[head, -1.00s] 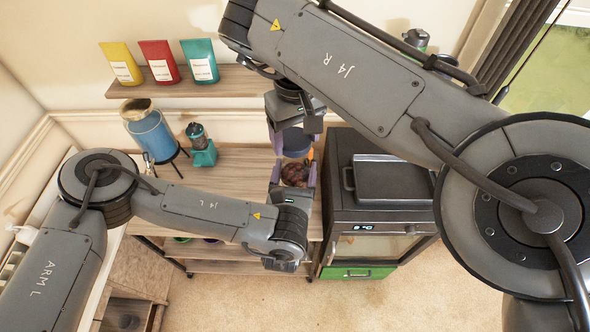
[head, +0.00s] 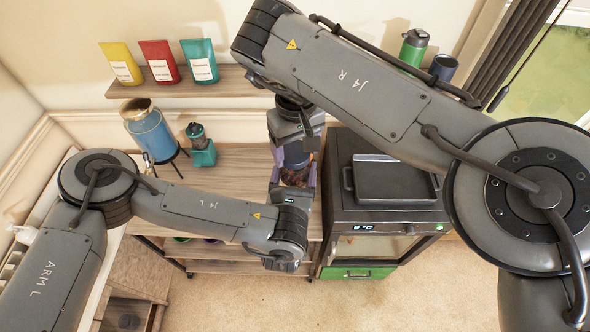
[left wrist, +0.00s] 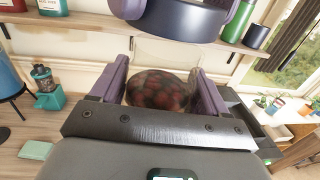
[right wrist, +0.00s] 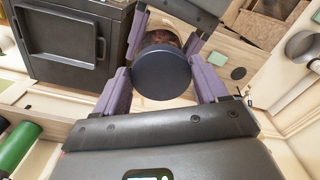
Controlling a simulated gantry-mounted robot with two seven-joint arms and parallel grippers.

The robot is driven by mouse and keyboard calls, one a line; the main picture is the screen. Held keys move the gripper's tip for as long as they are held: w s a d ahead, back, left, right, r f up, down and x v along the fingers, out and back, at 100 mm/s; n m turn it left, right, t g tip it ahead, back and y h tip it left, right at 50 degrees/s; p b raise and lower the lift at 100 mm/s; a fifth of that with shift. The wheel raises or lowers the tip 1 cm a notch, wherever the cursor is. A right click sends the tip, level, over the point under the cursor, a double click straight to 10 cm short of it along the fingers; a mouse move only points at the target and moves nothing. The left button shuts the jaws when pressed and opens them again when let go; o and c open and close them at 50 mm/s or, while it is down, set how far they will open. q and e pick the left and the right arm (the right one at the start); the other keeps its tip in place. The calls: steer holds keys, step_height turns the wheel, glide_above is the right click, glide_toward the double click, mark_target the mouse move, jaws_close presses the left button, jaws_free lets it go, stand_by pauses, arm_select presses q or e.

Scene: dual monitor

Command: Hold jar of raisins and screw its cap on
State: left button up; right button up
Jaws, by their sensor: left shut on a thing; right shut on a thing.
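The jar of raisins (head: 297,177) is a clear jar with dark red contents, held above the wooden table. My left gripper (left wrist: 155,84) is shut on the jar, its purple fingers on both sides of it in the left wrist view. The dark blue cap (right wrist: 163,72) is round and flat. My right gripper (right wrist: 162,80) is shut on the cap, one finger at each side. In the left wrist view the cap (left wrist: 180,24) is directly above the jar (left wrist: 160,88). I cannot tell whether cap and jar touch. The cap hides most of the jar in the right wrist view.
A black oven (head: 385,230) with a tray (head: 392,180) on top stands right of the jar. A blue dispenser (head: 150,134) and a teal grinder (head: 200,148) stand left on the table. Colored bags (head: 160,62) sit on the wall shelf.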

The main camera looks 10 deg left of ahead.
steer(key=shift+s+d+r, duration=0.1)
stand_by(0.3)
stand_by(0.5)
steer(key=shift+f, duration=0.9)
steer(key=shift+f, duration=0.5)
arm_select(q)
jaws_close()
arm_select(e)
steer(key=shift+f, duration=0.1)
steer(key=m, duration=0.4)
steer(key=shift+s+a, duration=0.1)
steer(key=shift+a, duration=0.1)
steer(key=m, duration=0.6)
steer(key=shift+a, duration=0.1)
